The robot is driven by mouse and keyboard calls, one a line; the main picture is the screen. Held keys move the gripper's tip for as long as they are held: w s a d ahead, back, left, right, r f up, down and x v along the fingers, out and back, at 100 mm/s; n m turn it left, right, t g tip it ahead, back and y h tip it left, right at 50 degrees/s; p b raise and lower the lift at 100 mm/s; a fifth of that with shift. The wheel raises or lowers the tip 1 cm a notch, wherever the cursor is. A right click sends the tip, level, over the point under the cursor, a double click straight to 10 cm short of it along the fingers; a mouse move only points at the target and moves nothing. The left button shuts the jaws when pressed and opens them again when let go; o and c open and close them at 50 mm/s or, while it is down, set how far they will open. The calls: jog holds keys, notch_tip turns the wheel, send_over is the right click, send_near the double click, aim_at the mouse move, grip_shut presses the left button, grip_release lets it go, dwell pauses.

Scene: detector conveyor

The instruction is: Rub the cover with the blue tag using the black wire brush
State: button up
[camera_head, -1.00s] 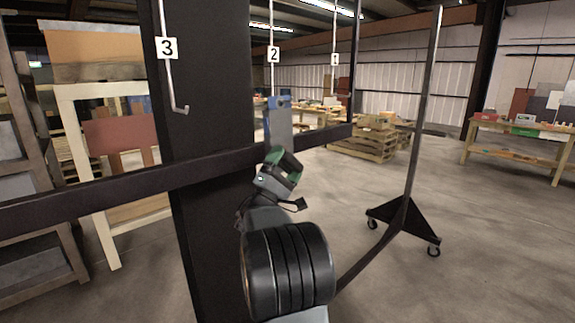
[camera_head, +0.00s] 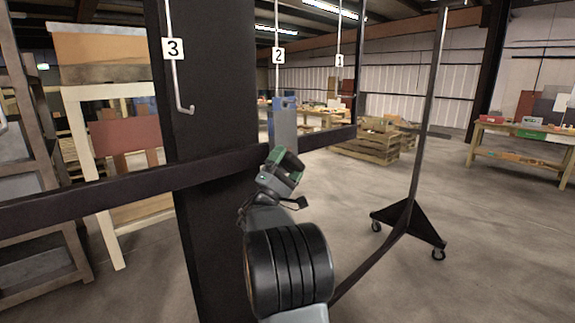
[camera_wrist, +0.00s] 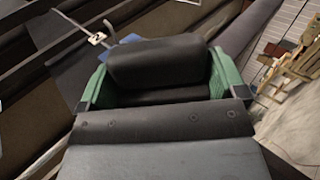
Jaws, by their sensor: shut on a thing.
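A narrow grey cover with a blue tag (camera_head: 285,102) at its top hangs upright below the rod marked 2 (camera_head: 278,55). My gripper (camera_head: 292,163), with green fingers, is in front of the cover's lower end and hides it; I cannot tell whether they touch. In the wrist view, my gripper (camera_wrist: 158,85) is shut on a dark rounded block, which looks like the back of the black wire brush (camera_wrist: 155,62). Its bristles are hidden. The tag label 2 (camera_wrist: 97,38) also shows beyond the fingers at upper left.
A dark horizontal rail (camera_head: 120,188) crosses behind my arm beside a thick black post (camera_head: 215,240). An empty hook marked 3 (camera_head: 173,48) hangs at left, and a rod marked 1 (camera_head: 339,60) at right. A wheeled stand foot (camera_head: 408,222) is on the floor at right.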

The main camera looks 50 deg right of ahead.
jog(key=d+b, duration=0.2)
jog(key=d, duration=0.5)
jog(key=shift+s, duration=0.25)
jog(key=shift+b, duration=0.6)
jog(key=shift+a, duration=0.1)
jog(key=shift+w+a+b, duration=0.15)
jog(key=shift+a+b, duration=1.2)
jog(key=shift+a, duration=0.5)
jog(key=shift+w+a+b, duration=0.15)
jog(key=shift+a+b, duration=1.15)
jog(key=shift+a, duration=0.5)
